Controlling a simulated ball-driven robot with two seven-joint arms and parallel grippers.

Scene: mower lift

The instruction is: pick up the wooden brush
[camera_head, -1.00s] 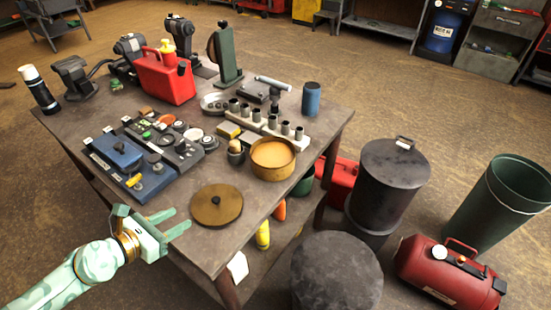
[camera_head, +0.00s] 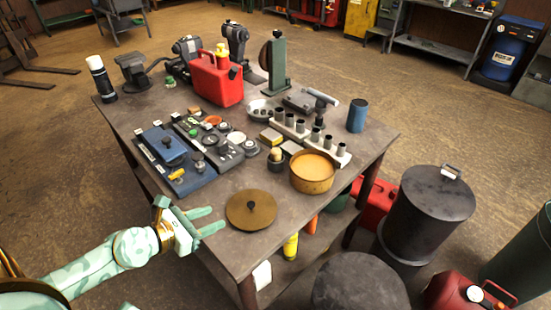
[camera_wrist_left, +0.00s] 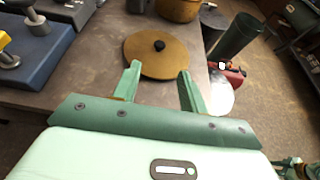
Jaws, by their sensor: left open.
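I cannot surely make out the wooden brush. A small brown block (camera_head: 195,111) at the back of the control panels and a pale rounded knob in a dark cup (camera_head: 276,156) are too small to identify. My left gripper (camera_head: 217,220) is open and empty at the table's near left edge. Its fingers point at a round brown disc with a black knob (camera_head: 251,210), just to their right. In the left wrist view the disc (camera_wrist_left: 150,62) lies ahead, between and beyond the fingertips.
The workbench (camera_head: 225,188) holds blue and black control panels, a red jerrycan (camera_head: 216,80), a tan round pan (camera_head: 312,175) and a rack of dark sockets (camera_head: 300,132). A dark lidded bin (camera_head: 430,210) and a round stool (camera_head: 360,285) stand to the right. Bare tabletop surrounds the disc.

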